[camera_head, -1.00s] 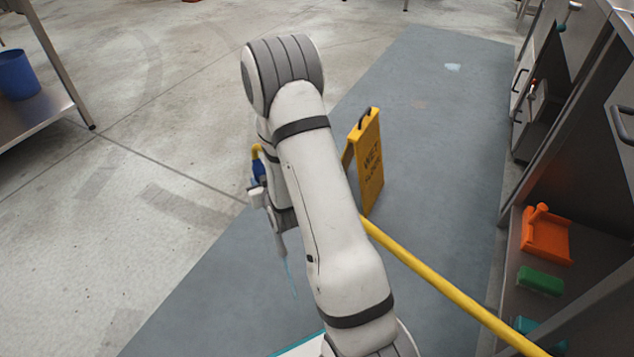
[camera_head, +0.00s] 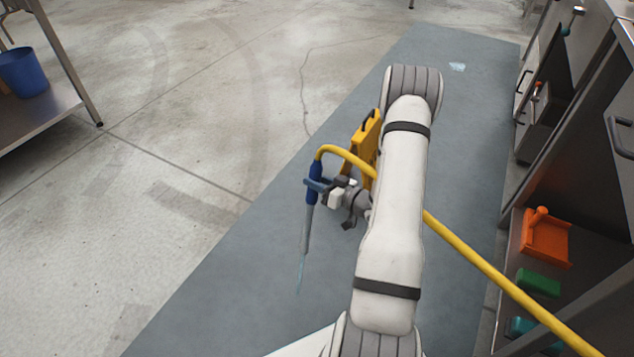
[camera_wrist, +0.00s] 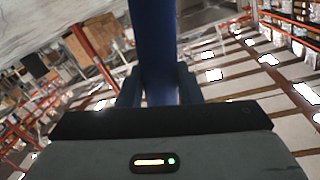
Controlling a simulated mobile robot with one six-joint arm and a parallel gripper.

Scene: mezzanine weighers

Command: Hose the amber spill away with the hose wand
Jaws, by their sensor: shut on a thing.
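The hose wand (camera_head: 312,185) has a blue grip, a grey nozzle and a yellow hose. It points down, and a thin pale jet leaves its tip above the grey-blue floor strip. My gripper (camera_head: 322,186) is shut on the wand's blue grip, left of my arm. In the wrist view the blue wand (camera_wrist: 155,50) stands between the dark jaws. I cannot make out an amber spill; my arm hides part of the strip.
The yellow hose (camera_head: 480,265) runs behind my arm to the lower right. A yellow wet-floor sign (camera_head: 366,140) stands partly behind my arm. Steel cabinets (camera_head: 590,150) line the right. A pale patch (camera_head: 457,67) lies far up the strip. Bare concrete lies left.

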